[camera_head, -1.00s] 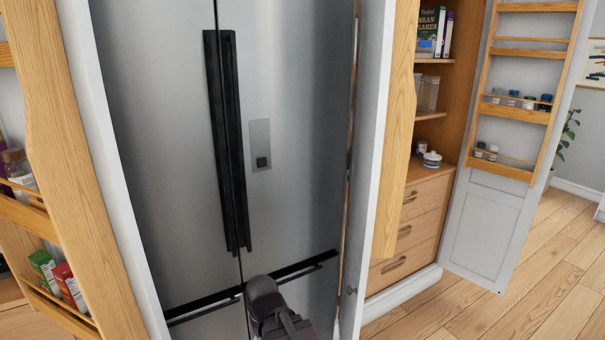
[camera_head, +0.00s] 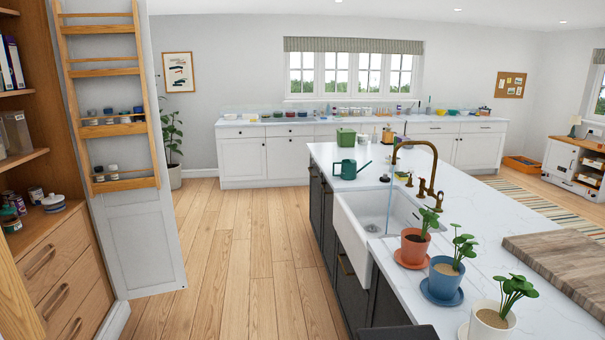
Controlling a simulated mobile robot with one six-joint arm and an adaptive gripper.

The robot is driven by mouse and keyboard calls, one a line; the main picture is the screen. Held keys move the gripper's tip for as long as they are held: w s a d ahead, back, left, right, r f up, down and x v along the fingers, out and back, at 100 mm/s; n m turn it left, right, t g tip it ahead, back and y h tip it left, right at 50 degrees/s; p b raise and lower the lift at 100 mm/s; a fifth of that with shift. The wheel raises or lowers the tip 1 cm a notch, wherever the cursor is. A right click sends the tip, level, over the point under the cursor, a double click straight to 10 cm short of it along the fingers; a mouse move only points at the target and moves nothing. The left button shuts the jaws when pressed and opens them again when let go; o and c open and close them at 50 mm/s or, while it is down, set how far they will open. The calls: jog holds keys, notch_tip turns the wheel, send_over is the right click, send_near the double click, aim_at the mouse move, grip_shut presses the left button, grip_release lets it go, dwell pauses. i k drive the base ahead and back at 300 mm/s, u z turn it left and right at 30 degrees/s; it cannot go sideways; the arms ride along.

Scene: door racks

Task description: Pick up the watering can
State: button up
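A green watering can (camera_head: 348,169) stands upright on the far left corner of the white island worktop, beyond the sink. Its spout points right, toward the brass tap. It is far from me, across the room. A dark piece at the bottom edge of the view, near the sink cabinet, looks like part of my own arm. My gripper's fingers do not show.
The island (camera_head: 470,225) has a white sink (camera_head: 362,235), a brass tap (camera_head: 428,170) and several potted plants, including one in a terracotta pot (camera_head: 414,246). An open pantry door (camera_head: 135,220) stands at left. The wooden floor (camera_head: 235,240) between is clear.

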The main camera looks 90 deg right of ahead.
aim_at(349, 172)
jog(key=u, duration=0.1)
jog(key=k, duration=0.1)
jog(key=z, duration=2.65)
jog(key=i, duration=2.6)
